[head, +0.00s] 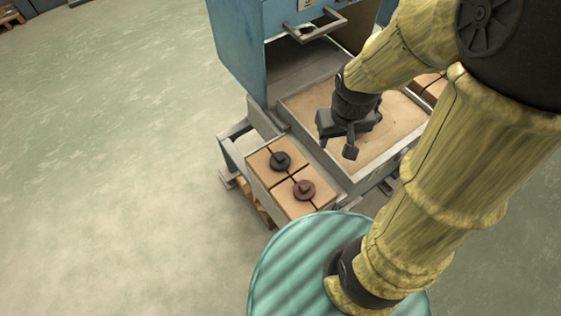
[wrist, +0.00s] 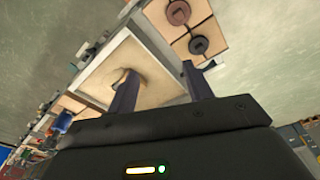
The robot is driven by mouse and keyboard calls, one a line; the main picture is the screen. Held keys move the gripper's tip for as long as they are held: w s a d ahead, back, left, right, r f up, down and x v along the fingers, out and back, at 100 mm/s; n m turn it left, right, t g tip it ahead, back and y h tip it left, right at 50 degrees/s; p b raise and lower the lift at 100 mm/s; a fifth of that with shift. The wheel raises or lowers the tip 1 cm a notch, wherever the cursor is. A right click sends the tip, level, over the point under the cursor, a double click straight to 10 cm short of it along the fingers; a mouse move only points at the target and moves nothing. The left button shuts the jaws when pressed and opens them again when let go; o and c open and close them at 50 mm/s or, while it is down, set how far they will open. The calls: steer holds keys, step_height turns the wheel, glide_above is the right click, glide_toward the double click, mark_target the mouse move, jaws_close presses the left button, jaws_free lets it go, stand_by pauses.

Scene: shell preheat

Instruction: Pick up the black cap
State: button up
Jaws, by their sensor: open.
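The black cap (head: 280,161) is a dark round disc with a raised grip, lying on the tan tiled side stand (head: 262,178) left of the furnace tray. It also shows in the wrist view as a dark disc (wrist: 198,45) near the upper middle, beyond the right finger. My gripper (head: 336,140) hangs over the sandy tray, to the right of the black cap and apart from it. In the wrist view its two fingers (wrist: 157,92) are spread wide with nothing between them.
A similar red-brown cap (head: 304,190) lies close to the black one on the same stand. The blue furnace (head: 236,50) with an open front and a handle (head: 314,24) stands behind. The sandy tray (head: 352,184) has raised metal rims. Open floor lies to the left.

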steer(key=w+a+f+n+g+h+b, duration=0.1)
steer(key=a+f+n+g+h+b, duration=0.1)
steer(key=a+f+n+b, duration=0.3)
steer(key=w+f+n+g+h+b, duration=0.1)
steer(key=f+n, duration=0.1)
steer(key=f, duration=0.5)
steer(key=n+t+h+b, duration=0.5)
steer(key=n+h+b, duration=0.5)
steer(key=n+b, duration=0.15)
glide_above(272, 164)
steer(key=s+a, duration=0.2)
steer(key=s, duration=0.4)
steer(key=f, duration=1.3)
steer(key=shift+w+d+f, duration=0.2)
steer(key=shift+d+f, duration=0.05)
steer(key=shift+f, duration=0.15)
steer(key=s+a+f+n+t+h+b, duration=0.1)
steer(key=a+f+n+t+b, duration=0.1)
steer(key=a+t, duration=0.4)
steer(key=a+n+b, duration=0.1)
steer(key=a+n, duration=0.1)
steer(key=shift+a+n+h, duration=0.35)
steer(key=shift+a+h, duration=0.05)
steer(key=shift+f, duration=0.1)
steer(key=x, duration=1.2)
steer(key=shift+w+b, duration=0.1)
steer(key=shift+b, duration=0.25)
